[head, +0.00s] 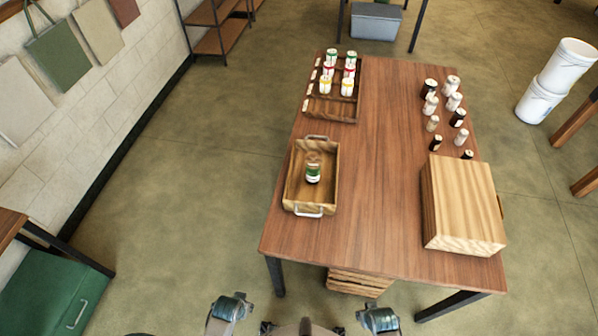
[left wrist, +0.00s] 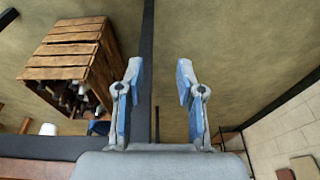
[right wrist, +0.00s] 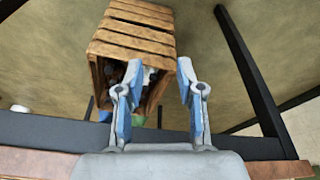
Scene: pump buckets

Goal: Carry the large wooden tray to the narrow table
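A wooden tray (head: 299,193) with metal handles at its near and far ends sits on the left side of the brown table (head: 370,210). One small bottle (head: 313,170) with a dark green and white label stands in it. My left gripper (head: 232,305) and my right gripper (head: 380,318) are low in the head view, short of the table's near edge and apart from the tray. In the left wrist view my left gripper (left wrist: 158,85) is open and empty. In the right wrist view my right gripper (right wrist: 158,85) is open and empty. I cannot tell which table is the narrow one.
A divided rack (head: 332,112) with several cans stands behind the tray. Several bottles and a wooden box (head: 463,205) are on the table's right. A slatted crate (head: 358,284) is below the table. White buckets (head: 568,65) stand at right, a green box (head: 55,292) at left. Floor between is clear.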

